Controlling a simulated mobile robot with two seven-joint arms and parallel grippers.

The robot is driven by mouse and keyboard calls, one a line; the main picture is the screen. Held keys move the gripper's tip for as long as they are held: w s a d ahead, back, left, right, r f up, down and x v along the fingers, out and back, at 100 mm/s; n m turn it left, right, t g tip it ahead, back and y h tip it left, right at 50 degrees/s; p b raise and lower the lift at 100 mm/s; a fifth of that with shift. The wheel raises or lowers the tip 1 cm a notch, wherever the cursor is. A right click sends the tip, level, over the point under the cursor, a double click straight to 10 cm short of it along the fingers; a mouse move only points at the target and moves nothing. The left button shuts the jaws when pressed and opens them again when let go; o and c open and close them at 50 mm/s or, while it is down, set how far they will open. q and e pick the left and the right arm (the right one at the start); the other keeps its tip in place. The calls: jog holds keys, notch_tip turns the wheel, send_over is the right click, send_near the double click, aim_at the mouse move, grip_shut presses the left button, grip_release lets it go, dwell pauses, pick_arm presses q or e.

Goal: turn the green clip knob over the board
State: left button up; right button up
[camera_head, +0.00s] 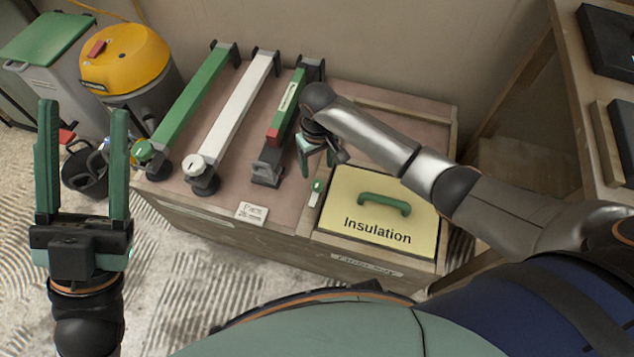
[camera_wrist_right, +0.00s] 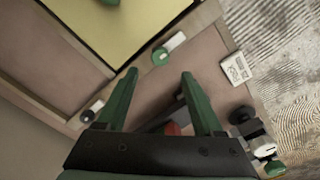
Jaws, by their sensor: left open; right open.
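The yellow board (camera_head: 347,200), labelled "Insulation" with a green handle (camera_head: 384,204), lies in a framed opening of the bench. A green clip knob (camera_head: 317,186) with a white tab sits on the frame at the board's left edge. In the right wrist view, the knob (camera_wrist_right: 160,57) and tab (camera_wrist_right: 175,41) show clearly; the tab runs along the board's edge, beside it. My right gripper (camera_head: 317,163) is open just behind the knob, apart from it; its fingertips also show in the wrist view (camera_wrist_right: 160,74). My left gripper (camera_head: 83,112) is open and empty at the far left.
Green (camera_head: 190,103), white (camera_head: 233,115) and green-red (camera_head: 285,110) bar tools lie on the bench left of my right gripper. A paper label (camera_head: 251,212) lies near the front edge. Another white clip (camera_wrist_right: 96,107) shows in the wrist view. A yellow vacuum (camera_head: 125,60) stands left.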

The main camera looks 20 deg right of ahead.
aim_at(318, 183)
notch_tip(318, 183, down, 8)
jog(key=b, duration=0.3)
jog(key=shift+f, duration=0.1)
pick_arm(q)
jog(key=shift+n, duration=0.4)
jog(key=f, duration=0.4)
jog(key=shift+d, duration=0.2)
pick_arm(e)
grip_shut()
